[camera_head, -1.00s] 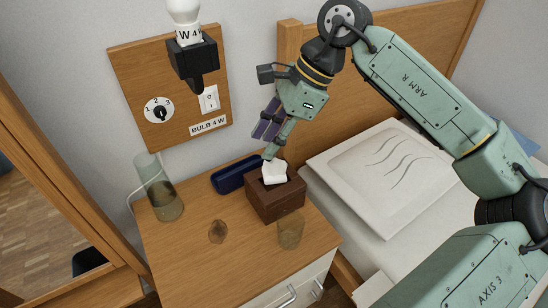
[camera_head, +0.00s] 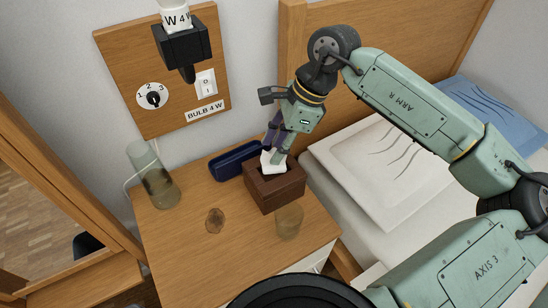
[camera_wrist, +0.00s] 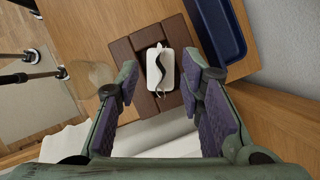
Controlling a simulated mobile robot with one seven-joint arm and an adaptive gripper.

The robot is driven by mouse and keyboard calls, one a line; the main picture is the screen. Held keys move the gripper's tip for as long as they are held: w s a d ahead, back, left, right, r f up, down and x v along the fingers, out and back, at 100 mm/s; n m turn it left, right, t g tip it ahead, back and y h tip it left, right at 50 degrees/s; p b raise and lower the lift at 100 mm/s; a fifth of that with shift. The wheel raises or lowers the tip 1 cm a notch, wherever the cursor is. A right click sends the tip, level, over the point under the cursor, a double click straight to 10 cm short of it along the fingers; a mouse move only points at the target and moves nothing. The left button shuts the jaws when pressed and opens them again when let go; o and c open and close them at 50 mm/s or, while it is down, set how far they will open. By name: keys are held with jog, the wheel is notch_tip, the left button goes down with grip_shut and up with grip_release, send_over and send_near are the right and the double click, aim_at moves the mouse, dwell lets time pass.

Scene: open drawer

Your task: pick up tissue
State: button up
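The white tissue (camera_head: 270,162) sticks up from the slot of a brown tissue box (camera_head: 275,193) on the wooden nightstand. In the wrist view the tissue (camera_wrist: 161,68) lies between the two fingers of my gripper (camera_wrist: 158,84), with a visible gap on each side. My gripper (camera_head: 277,150) points down over the box, its fingertips close to the tissue in the head view. It is open and holds nothing. The fingers hide part of the tissue in the head view.
A clear glass (camera_head: 289,220) stands in front, a small brown object (camera_head: 215,220) to the left, and a glass vase (camera_head: 157,187) at the left edge. The bed (camera_head: 365,175) is on the right.

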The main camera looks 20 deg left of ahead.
jog(key=shift+x, duration=0.9)
grip_shut()
